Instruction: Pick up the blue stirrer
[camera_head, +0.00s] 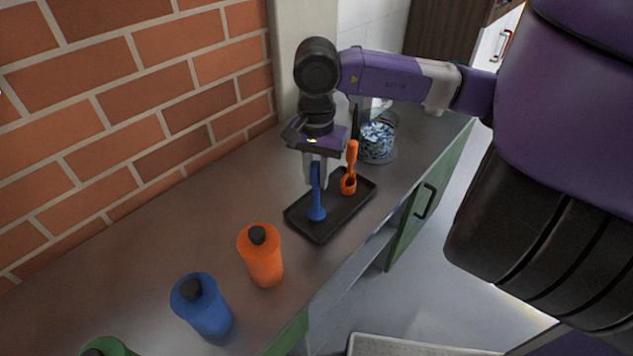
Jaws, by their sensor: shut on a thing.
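The blue stirrer (317,201) stands upright over a black tray (324,233), with its wide end down. I cannot tell whether that end touches the tray. My gripper (315,176) points down from above and is shut on the upper part of the stirrer's handle. An orange stirrer (350,172) stands upright to the right, at the far part of the same tray, apart from my gripper. My fingers are partly hidden behind the blue handle.
An orange bottle (262,258), a blue bottle (204,308) and a green bottle (108,347) line the near counter. A clear container of blue and white pieces (377,141) stands behind the tray. A brick wall (130,100) borders the left; the counter's edge is on the right.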

